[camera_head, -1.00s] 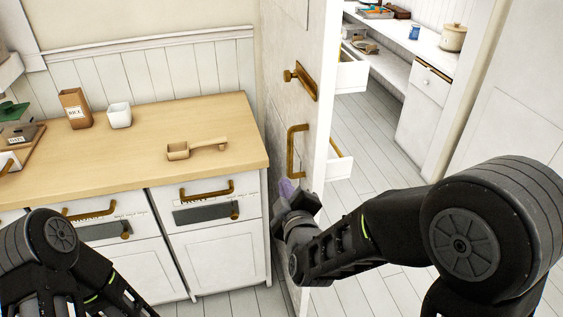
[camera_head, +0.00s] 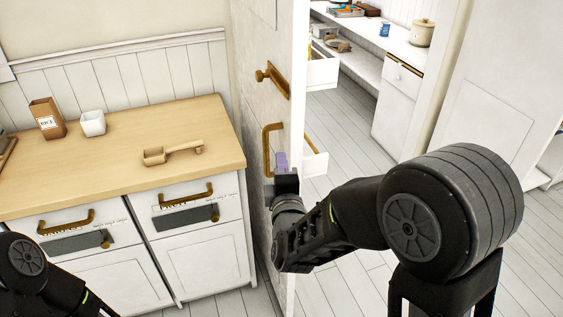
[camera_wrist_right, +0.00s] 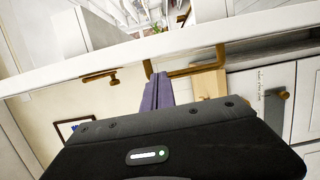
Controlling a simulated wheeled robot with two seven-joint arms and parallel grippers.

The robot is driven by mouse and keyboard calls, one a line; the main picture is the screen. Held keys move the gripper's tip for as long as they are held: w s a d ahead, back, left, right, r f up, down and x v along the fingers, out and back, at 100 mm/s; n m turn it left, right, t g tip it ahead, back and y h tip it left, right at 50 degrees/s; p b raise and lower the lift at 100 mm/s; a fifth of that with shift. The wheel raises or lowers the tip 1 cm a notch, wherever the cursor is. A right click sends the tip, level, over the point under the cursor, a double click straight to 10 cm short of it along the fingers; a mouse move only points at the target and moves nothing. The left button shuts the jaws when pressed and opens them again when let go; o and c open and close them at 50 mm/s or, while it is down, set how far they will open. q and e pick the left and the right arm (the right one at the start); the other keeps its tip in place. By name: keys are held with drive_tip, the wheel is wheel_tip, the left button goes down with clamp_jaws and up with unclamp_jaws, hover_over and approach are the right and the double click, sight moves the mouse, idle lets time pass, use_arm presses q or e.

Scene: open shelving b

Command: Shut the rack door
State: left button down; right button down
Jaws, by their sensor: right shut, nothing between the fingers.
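The rack door (camera_head: 250,110) stands open, seen nearly edge-on in the head view. Its pale face carries a brass pull handle (camera_head: 267,150) and a brass latch (camera_head: 272,80) above it. My right gripper (camera_head: 281,162) is shut and empty, with its purple fingertips beside the lower part of the handle; I cannot tell whether they touch. In the right wrist view, the shut fingers (camera_wrist_right: 157,92) point at the door's underside edge band (camera_wrist_right: 200,42), beside the brass handle (camera_wrist_right: 190,71). My left arm shows at the lower left, but its gripper is out of view.
A wooden-topped counter (camera_head: 110,170) stands left of the door, with a wooden scoop (camera_head: 172,153), a white cup (camera_head: 93,123) and a rice box (camera_head: 47,118). Beyond the doorway are shelving, a cream pot (camera_head: 421,34) and open drawers (camera_head: 322,68). The plank floor (camera_head: 350,125) there is clear.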

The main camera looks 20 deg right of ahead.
approach(279, 143)
drive_tip(key=w+r, duration=0.3)
drive_tip(key=r, duration=0.1)
drive_tip(key=shift+w+r+p, duration=0.3)
drive_tip(key=shift+w+p, duration=0.05)
drive_tip(key=shift+p, duration=0.05)
drive_tip(key=shift+d, duration=0.1)
